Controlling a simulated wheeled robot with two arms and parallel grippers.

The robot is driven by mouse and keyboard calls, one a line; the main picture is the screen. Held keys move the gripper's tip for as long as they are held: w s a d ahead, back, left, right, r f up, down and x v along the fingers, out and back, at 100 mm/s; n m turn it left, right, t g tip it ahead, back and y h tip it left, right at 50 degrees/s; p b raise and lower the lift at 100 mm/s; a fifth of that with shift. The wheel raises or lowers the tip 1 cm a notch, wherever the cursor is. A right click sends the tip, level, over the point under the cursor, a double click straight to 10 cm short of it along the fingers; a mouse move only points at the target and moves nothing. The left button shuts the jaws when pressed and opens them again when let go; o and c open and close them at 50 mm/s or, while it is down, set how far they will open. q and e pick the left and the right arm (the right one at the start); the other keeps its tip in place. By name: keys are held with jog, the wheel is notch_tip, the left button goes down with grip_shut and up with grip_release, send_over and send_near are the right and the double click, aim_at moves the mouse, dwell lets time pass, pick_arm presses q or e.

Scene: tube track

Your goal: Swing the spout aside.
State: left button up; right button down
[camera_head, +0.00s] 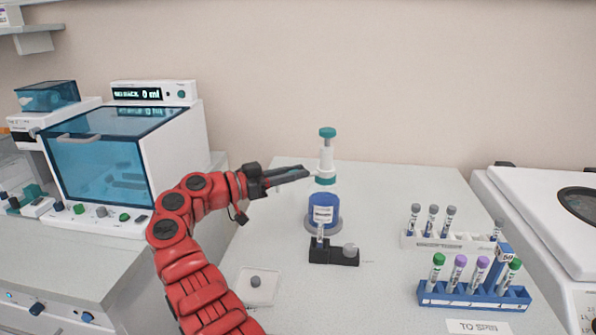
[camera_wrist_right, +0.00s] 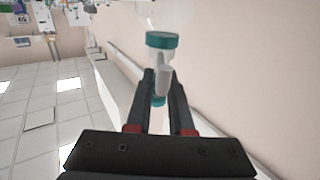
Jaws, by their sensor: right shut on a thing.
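A bottle of blue liquid (camera_head: 323,212) stands upright on the bench with a white and teal dispenser top (camera_head: 326,155) above it. The spout is hidden by my fingers in the head view. My right gripper (camera_head: 306,173) reaches in from the left at the height of the dispenser's lower part, with its tips at the dispenser's left side. It is shut on the spout. In the right wrist view the dispenser top (camera_wrist_right: 163,45) shows beyond and between the two fingers of the right gripper (camera_wrist_right: 164,84). My left gripper is not in view.
A small black holder with a clear tube (camera_head: 334,254) stands in front of the bottle. A white rack (camera_head: 450,243) and a blue rack (camera_head: 474,297) of capped tubes stand to the right. A small square dish (camera_head: 257,287) lies at front. Bench behind the bottle is clear.

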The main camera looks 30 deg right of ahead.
dwell(0.4)
jog(key=c, duration=0.8)
grip_release()
jog(key=shift+d, duration=0.1)
